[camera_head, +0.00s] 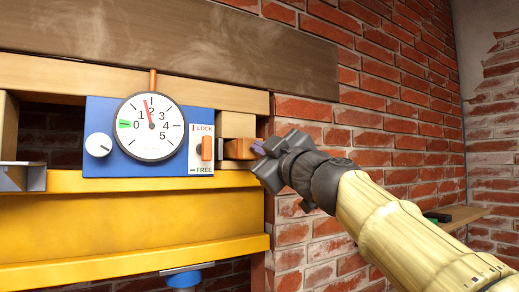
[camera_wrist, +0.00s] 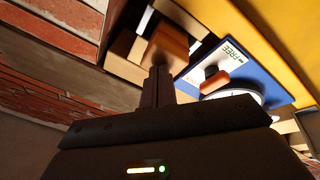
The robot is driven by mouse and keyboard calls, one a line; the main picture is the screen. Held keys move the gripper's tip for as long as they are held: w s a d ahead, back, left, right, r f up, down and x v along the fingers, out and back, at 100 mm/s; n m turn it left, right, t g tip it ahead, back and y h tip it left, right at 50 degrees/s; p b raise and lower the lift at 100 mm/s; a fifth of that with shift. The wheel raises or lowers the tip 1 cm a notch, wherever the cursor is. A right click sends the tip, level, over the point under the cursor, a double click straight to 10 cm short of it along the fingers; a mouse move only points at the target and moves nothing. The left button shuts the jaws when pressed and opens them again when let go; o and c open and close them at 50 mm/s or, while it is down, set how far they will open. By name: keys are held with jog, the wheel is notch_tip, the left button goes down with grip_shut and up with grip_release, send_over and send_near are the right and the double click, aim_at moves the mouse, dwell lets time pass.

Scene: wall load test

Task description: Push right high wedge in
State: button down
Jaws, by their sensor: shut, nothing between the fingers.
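The right high wedge (camera_head: 238,149) is an orange-brown wooden block at the right end of the opening, beside pale timber blocks (camera_head: 236,124). Part of it sticks out to the right. My gripper (camera_head: 258,148) is shut and empty, with its fingertips at the wedge's outer end. In the wrist view the wedge (camera_wrist: 170,43) is just beyond the closed fingertips (camera_wrist: 160,74). They look touching or nearly so; I cannot tell which.
A blue panel (camera_head: 105,165) left of the wedge carries a dial (camera_head: 150,143), its red needle between 1 and 2. An orange lever (camera_head: 206,148) sits between LOCK and FREE. A yellow beam (camera_head: 130,215) runs below, a dark plank (camera_head: 200,45) above. Brick wall (camera_head: 385,120) lies right.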

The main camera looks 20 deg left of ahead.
jog(key=shift+w+a, duration=0.3)
jog(key=shift+a, duration=0.1)
jog(key=s+d+b, duration=0.4)
jog(key=s+d, duration=0.2)
jog(key=d, duration=0.1)
jog(key=shift+b, duration=0.4)
dwell(0.3)
jog(key=shift+w+a, duration=0.1)
